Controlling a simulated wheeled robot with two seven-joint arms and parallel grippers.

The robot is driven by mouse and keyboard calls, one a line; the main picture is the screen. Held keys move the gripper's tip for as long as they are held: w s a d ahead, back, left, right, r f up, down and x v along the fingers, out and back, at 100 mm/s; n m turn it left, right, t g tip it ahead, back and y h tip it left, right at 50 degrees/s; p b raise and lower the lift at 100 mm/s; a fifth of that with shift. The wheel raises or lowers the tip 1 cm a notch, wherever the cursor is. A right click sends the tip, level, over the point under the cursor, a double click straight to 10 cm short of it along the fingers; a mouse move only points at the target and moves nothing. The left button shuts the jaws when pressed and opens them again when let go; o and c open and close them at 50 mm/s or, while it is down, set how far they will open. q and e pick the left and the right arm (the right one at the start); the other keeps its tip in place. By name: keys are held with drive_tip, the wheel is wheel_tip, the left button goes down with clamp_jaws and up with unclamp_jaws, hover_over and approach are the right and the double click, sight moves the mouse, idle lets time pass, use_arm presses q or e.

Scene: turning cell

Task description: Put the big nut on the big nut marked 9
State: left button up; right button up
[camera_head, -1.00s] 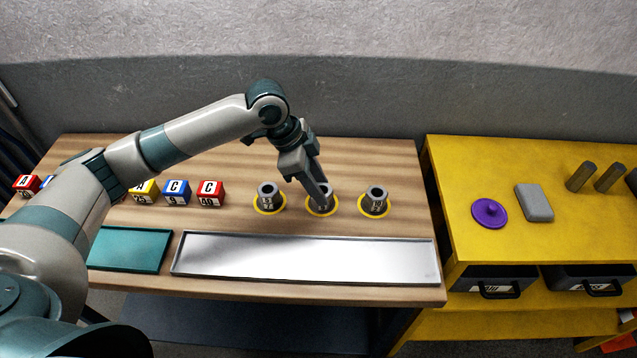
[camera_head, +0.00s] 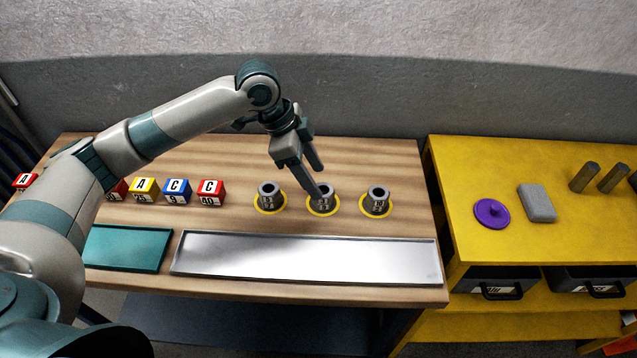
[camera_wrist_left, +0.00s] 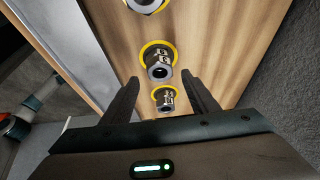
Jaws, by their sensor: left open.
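Three dark grey metal nut pieces stand in a row on yellow rings: a left one (camera_head: 269,198), a middle one (camera_head: 322,203) and a right one (camera_head: 377,200). Each has a round hole on top and pale marks on its side, too small to read surely. My left gripper (camera_head: 320,182) is open at the middle piece, with one fingertip overlapping its top in the picture. In the left wrist view, two marked pieces, a larger (camera_wrist_left: 158,62) and a smaller (camera_wrist_left: 165,101), show around the gap between the spread fingers (camera_wrist_left: 161,82). My right gripper is out of view.
A long silver tray (camera_head: 305,258) and a teal tray (camera_head: 128,247) lie along the front. Lettered cubes, including a red C cube (camera_head: 211,192), stand left of the nuts. A yellow bench (camera_head: 450,190) at right holds a purple knobbed disc (camera_head: 491,213) and a grey block (camera_head: 537,203).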

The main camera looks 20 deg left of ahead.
use_arm(q)
drive_tip(key=b+v, duration=0.1)
drive_tip(key=v, duration=0.7)
